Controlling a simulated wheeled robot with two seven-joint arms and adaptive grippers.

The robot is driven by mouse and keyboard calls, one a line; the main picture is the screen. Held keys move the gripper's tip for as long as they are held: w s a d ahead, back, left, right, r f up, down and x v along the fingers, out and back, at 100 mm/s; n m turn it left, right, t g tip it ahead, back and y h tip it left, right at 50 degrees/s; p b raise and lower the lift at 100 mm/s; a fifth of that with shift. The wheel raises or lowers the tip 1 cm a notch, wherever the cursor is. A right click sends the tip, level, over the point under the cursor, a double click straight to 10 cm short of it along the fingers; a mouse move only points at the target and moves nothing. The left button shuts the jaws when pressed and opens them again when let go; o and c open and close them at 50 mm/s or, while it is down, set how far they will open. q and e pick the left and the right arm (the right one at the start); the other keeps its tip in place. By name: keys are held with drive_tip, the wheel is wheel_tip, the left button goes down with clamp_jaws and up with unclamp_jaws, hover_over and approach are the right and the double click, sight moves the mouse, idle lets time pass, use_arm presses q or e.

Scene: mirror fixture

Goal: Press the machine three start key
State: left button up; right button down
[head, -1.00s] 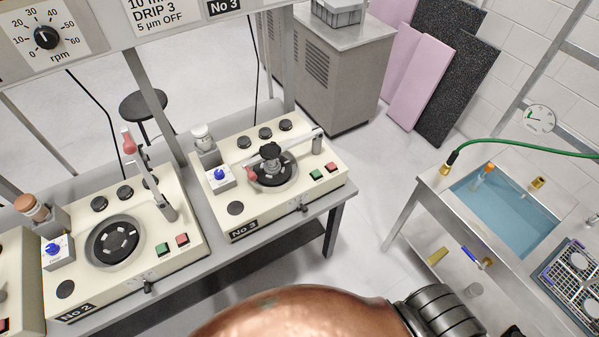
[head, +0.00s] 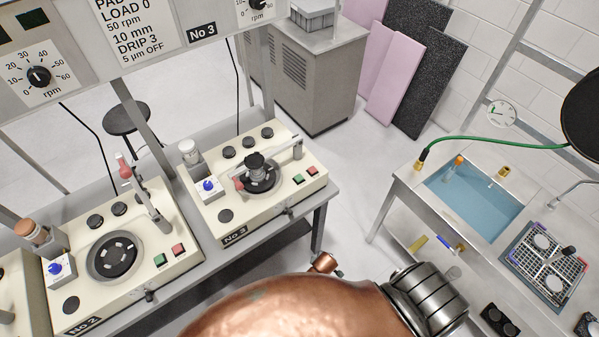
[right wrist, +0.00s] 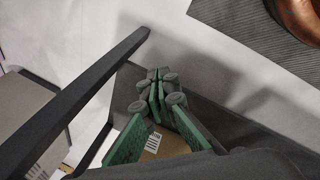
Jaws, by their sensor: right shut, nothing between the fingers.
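Machine No 3 (head: 210,222) is a cream box on the grey bench in the head view. Its green key (head: 298,179) and red key (head: 312,170) sit side by side on the right of its top. I take the green one as the start key; no lettering is legible on it. A black-knobbed head stands on its round plate (head: 262,187), under a swing arm. My right gripper (right wrist: 157,92) shows in the right wrist view, its green-padded fingers together and empty. It touches no key there. My left gripper is not in view.
Machine No 2 (head: 75,235) stands left of No 3 with its own green and red keys. A sign panel (head: 135,40) hangs above the bench. A sink table (head: 400,172) with a green hose stands right. A dark bar (right wrist: 75,105) crosses the right wrist view.

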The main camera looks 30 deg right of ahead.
drive_tip(key=w+d+r+n+t+h+p, duration=0.1)
drive_tip(key=w+r+p, duration=0.1)
drive_tip(key=w+r, duration=0.45)
drive_tip(key=w+d+r+n+p, duration=0.15)
drive_tip(key=w+r, duration=0.25)
drive_tip(key=r, duration=0.6)
use_arm(q)
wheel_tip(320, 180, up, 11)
drive_tip(key=p, duration=0.6)
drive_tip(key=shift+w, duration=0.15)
use_arm(e)
wheel_tip(320, 180, up, 30)
drive_tip(key=n+t+h, duration=0.2)
drive_tip(key=n+h, duration=0.2)
drive_tip(key=n, duration=0.2)
hover_over(299, 179)
drive_tip(key=shift+w, duration=0.1)
drive_tip(key=shift+r, duration=0.1)
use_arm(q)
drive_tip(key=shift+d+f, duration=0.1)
use_arm(e)
wheel_tip(299, 179, down, 7)
drive_tip(key=b, duration=0.8)
drive_tip(key=shift+f+b, duration=0.35)
drive_tip(key=shift+f, duration=0.55)
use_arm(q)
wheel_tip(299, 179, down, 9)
use_arm(e)
drive_tip(key=shift+f, duration=0.2)
